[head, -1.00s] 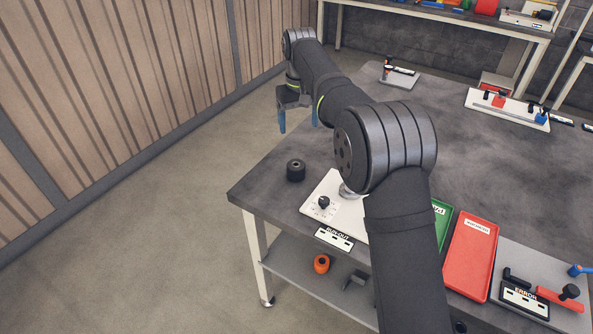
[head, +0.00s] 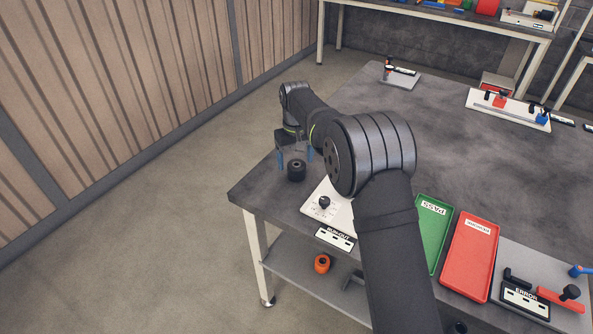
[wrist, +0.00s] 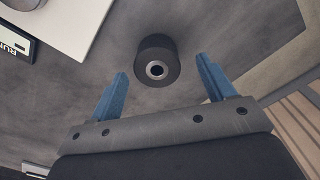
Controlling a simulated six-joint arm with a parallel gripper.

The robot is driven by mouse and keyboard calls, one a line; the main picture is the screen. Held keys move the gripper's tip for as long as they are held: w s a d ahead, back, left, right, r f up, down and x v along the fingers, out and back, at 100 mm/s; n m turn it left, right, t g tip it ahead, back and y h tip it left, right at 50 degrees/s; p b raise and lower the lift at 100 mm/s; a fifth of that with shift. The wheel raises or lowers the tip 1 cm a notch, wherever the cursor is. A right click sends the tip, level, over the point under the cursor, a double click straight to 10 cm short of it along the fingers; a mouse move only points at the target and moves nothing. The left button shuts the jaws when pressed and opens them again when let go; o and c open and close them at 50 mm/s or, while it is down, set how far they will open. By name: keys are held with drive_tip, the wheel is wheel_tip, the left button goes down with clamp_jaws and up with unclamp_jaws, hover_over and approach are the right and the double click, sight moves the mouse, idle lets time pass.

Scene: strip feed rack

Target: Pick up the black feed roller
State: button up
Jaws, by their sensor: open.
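The black feed roller (head: 296,171) stands upright on the grey table near its left corner. In the wrist view the roller (wrist: 157,60) shows its round top with a light ring around a centre hole. My gripper (head: 294,158) is just above and beside the roller in the head view, with its blue fingers pointing down. In the wrist view my gripper (wrist: 162,82) is open and empty, and the roller lies ahead of and between the lines of its two fingers. I cannot tell the exact height of the fingertips over the table.
A white plate (head: 339,212) with a black knob and a run-out label stands right of the roller. A green tray (head: 431,240) and a red tray (head: 467,262) lie farther right. The table's left edge is close to the roller. An orange roller (head: 322,264) sits on the lower shelf.

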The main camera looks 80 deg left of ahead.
sight(297, 168)
drive_tip(key=f, duration=0.4)
drive_tip(key=shift+w+f, duration=0.25)
drive_tip(key=shift+f, duration=0.05)
drive_tip(key=c, duration=1.1)
drive_tip(key=shift+r, duration=0.1)
